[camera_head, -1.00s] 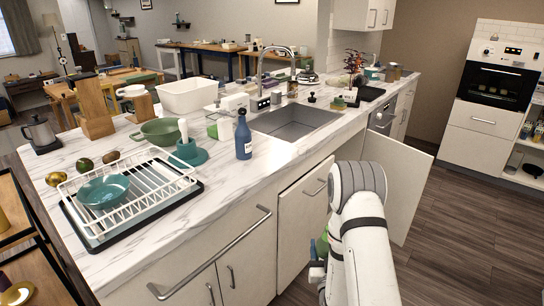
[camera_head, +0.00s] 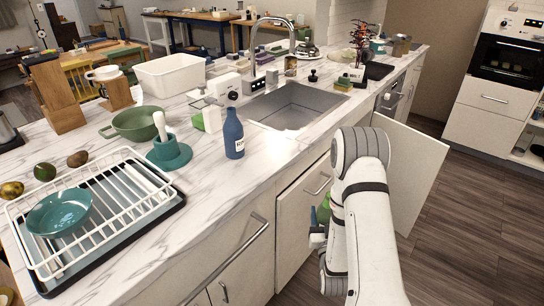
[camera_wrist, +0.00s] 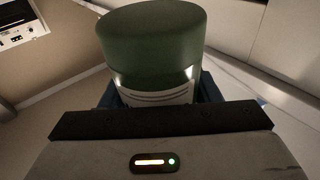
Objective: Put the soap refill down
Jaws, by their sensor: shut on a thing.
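The soap refill (camera_wrist: 152,45) is a green-topped container with a pale label band below. It fills the upper middle of the wrist view. My gripper (camera_wrist: 157,92) is shut on it, with a dark blue finger on each side. The lower part of the refill is hidden behind my gripper. In the head view only a green bit of the refill (camera_head: 323,210) shows, left of my arm. My gripper (camera_head: 318,238) is mostly hidden there, low in front of the cabinet fronts and below the counter top.
An open cabinet door (camera_head: 418,170) stands out right of my arm. The counter (camera_head: 205,185) carries a blue bottle (camera_head: 234,135), a dish rack (camera_head: 100,245), a green bowl (camera_head: 135,123) and a sink (camera_head: 295,105). The wooden floor (camera_head: 460,240) at right is clear.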

